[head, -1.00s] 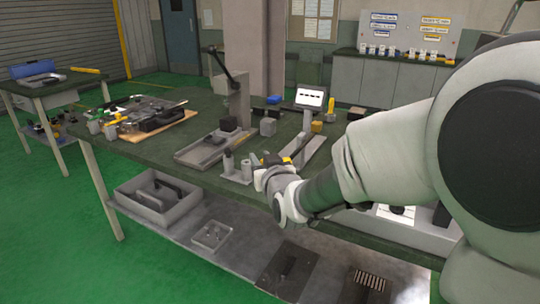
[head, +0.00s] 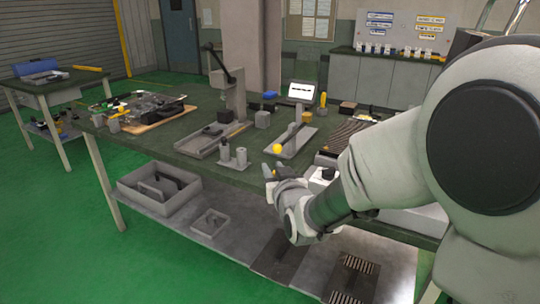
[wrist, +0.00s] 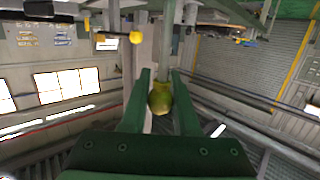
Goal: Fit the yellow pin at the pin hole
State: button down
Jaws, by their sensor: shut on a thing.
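In the wrist view, my gripper (wrist: 160,108) is shut on the yellow pin (wrist: 160,98). Its rounded olive-yellow end sits between the two fingers, and a shaft seems to extend away from it. In the head view, my gripper (head: 270,172) is at the front edge of the bench, and the pin in it cannot be made out. A yellow ball (head: 277,148) shows just above the fingertips, at the near end of a grey tray fixture (head: 303,142). A yellow ball also shows ahead, apart from the fingers, in the wrist view (wrist: 136,38). I cannot make out the pin hole.
A ribbed dark block (head: 350,135) lies to the right. Bins stand on the lower shelf.

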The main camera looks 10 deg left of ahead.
jog(key=s+d+f+m+t+h, duration=0.1)
jog(key=d+f+m+h, duration=0.3)
jog(key=d+f, duration=1.6)
jog(key=d+h, duration=0.2)
jog(key=d, duration=0.1)
jog(key=shift+s+d+f+m, duration=0.25)
jog(key=shift+s+d+m, duration=0.05)
jog(key=shift+s+d, duration=0.1)
